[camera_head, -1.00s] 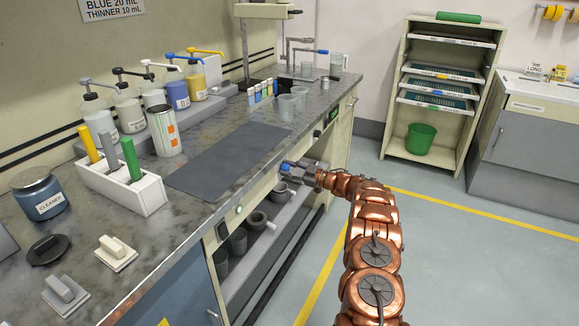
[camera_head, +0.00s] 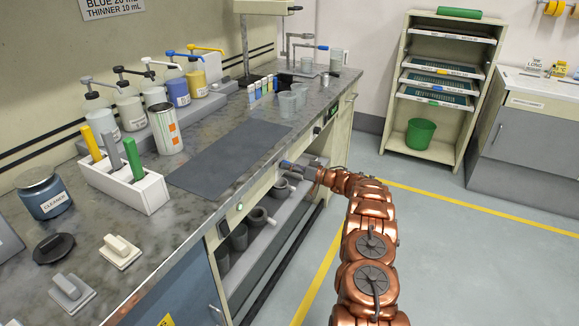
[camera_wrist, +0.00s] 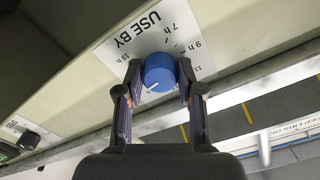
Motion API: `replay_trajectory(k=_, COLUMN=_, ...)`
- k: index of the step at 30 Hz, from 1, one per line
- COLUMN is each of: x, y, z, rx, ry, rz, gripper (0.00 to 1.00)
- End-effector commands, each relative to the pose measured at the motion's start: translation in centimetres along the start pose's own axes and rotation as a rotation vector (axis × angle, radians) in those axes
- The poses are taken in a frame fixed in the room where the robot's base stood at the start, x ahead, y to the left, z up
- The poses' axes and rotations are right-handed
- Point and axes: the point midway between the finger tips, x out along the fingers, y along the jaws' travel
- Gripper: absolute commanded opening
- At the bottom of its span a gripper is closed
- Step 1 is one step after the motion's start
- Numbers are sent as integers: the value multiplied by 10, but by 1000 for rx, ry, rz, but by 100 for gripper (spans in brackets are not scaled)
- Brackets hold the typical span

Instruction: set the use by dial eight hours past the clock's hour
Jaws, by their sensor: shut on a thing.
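The blue USE BY dial (camera_wrist: 158,70) sits on a white label (camera_wrist: 135,50) on the bench's front panel. A pale pointer mark on its face points to the lower left in the wrist view. Printed marks include 7 h and 9 h; others are small or partly covered. My gripper (camera_wrist: 159,78) has one finger on each side of the dial and is shut on it. In the head view my gripper (camera_head: 298,168) is at the bench front, and the dial there is small and mostly hidden. No clock shows in these views.
The bench top (camera_head: 240,185) above carries a dark mat (camera_head: 225,160), pump bottles, a white marker holder (camera_head: 130,185) and cups. A lower shelf holds grey mugs (camera_head: 258,218). A rack (camera_head: 450,90) with a green bin (camera_head: 420,134) stands behind. The floor to the right is clear.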

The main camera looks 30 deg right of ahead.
Motion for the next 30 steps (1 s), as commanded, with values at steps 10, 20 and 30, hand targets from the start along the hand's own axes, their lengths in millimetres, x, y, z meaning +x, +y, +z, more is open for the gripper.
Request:
replay_trajectory(k=10, x=-2, y=1, z=-3, rx=328, ry=5, rz=4, gripper=2)
replay_trajectory(k=20, x=-2, y=2, z=-3, rx=631, ry=6, rz=4, gripper=2)
replay_trajectory(k=30, x=-2, y=2, z=-3, rx=862, ry=7, rz=3, gripper=2)
